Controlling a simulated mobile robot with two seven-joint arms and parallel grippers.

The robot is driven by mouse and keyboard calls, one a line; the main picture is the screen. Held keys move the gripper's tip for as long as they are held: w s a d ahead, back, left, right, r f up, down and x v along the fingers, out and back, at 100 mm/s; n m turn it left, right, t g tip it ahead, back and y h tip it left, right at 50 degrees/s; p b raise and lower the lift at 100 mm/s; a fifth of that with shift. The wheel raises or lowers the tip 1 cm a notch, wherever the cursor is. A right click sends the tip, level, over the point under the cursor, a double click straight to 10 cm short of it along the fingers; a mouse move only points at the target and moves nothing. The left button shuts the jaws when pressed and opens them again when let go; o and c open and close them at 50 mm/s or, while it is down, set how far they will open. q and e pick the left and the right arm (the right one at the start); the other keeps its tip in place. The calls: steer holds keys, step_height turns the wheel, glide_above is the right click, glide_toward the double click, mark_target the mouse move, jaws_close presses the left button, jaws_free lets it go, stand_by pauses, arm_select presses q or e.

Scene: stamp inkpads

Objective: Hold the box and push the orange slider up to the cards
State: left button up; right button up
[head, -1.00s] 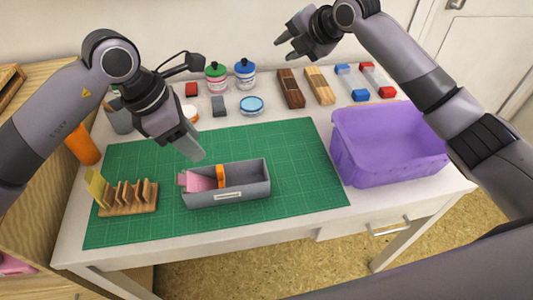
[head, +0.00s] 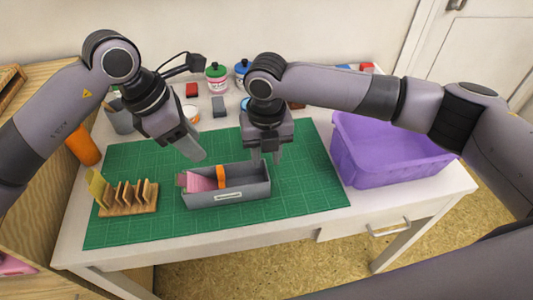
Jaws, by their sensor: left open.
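The grey box (head: 240,193) sits on the green cutting mat (head: 310,185), open at the top. Pink cards (head: 200,181) lean in its left end. The upright orange slider (head: 221,176) stands just right of the cards; whether it touches them is hard to tell. My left gripper (head: 196,153) is open and empty, tilted down above the back left part of the box. My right gripper (head: 265,158) points down at the box's back right corner, fingers apart. Whether its fingers are above, behind or astride the wall is unclear.
A wooden rack with a yellow card (head: 130,197) stands left of the box. A purple bin (head: 385,165) stands at the right. Ink bottles (head: 217,77) and small blocks line the back, partly hidden by my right arm. The mat's front is clear.

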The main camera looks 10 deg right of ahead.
mark_target(219, 168)
steer(key=shift+s+f, duration=0.2)
steer(key=shift+f, duration=0.25)
step_height(219, 168, down, 6)
steer(key=shift+d+f, duration=0.1)
steer(key=shift+f, duration=0.15)
jaws_close()
arm_select(q)
steer(key=shift+o, duration=0.6)
steer(key=d+f, duration=0.1)
steer(key=f, duration=0.2)
steer(key=d+f+m, duration=0.1)
steer(key=f, duration=0.2)
steer(key=d+f+m, duration=0.1)
steer(key=f, duration=0.2)
steer(key=shift+w+d, duration=0.25)
steer(key=shift+d, duration=0.05)
